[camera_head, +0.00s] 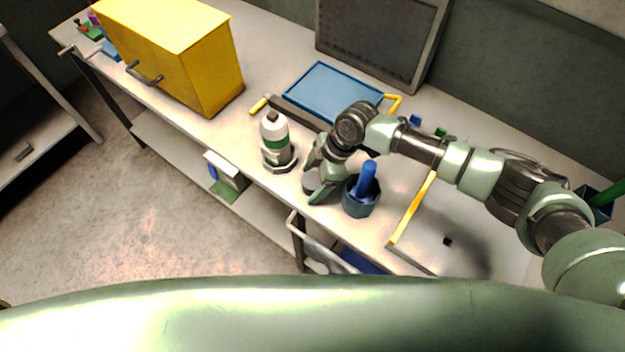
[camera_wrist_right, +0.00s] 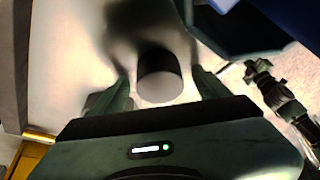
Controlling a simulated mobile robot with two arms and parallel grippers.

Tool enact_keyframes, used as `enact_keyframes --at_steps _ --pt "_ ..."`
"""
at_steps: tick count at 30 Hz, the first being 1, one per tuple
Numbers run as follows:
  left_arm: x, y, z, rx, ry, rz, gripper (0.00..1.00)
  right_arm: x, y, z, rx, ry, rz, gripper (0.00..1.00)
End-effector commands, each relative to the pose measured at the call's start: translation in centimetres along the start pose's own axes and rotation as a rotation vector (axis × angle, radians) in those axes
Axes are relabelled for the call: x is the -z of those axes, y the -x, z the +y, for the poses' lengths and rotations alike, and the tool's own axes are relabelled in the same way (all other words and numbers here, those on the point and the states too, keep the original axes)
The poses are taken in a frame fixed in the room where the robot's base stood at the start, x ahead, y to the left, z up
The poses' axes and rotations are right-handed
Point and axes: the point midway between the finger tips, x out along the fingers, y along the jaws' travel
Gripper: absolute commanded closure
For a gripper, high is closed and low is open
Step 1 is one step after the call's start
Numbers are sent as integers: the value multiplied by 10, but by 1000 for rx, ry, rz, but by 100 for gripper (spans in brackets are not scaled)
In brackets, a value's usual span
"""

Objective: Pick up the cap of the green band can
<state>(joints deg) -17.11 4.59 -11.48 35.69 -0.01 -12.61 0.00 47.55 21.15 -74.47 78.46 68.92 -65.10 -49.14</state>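The green band can (camera_head: 275,140) stands upright on the bench in a dark base, white with a green band and a dark nozzle on top. My right gripper (camera_head: 314,192) is low over the bench, right of the can and left of the dark blue cup. In the wrist view, a short cylinder with a dark side and pale end, seemingly the cap (camera_wrist_right: 160,78), stands between the fingers of my right gripper (camera_wrist_right: 163,85). The fingers are apart, with a gap seen on each side of it. In the head view the gripper mostly hides the cap (camera_head: 309,184). My left gripper is not seen.
The dark blue cup (camera_head: 360,204) with a blue handle in it stands close beside the right gripper. A blue tray (camera_head: 330,90) lies behind, a yellow cabinet (camera_head: 175,50) stands at left. A yellow-handled tool (camera_head: 413,207) lies right of the cup.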

Motion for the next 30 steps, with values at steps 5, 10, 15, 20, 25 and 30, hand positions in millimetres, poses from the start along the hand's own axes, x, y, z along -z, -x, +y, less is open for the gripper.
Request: enact_keyframes --at_steps 5,10,15,20,25,30 --pt "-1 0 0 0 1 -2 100 0 0 0 0 -1 0 74" --pt "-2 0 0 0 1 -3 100 0 0 0 0 -1 0 87" --pt "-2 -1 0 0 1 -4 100 0 2 0 -1 -1 0 87" --pt "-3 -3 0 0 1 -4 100 4 11 1 -2 0 2 87" --pt "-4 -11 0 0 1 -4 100 16 39 2 -4 3 2 87" --pt "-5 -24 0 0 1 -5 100 36 86 2 -7 5 2 87"
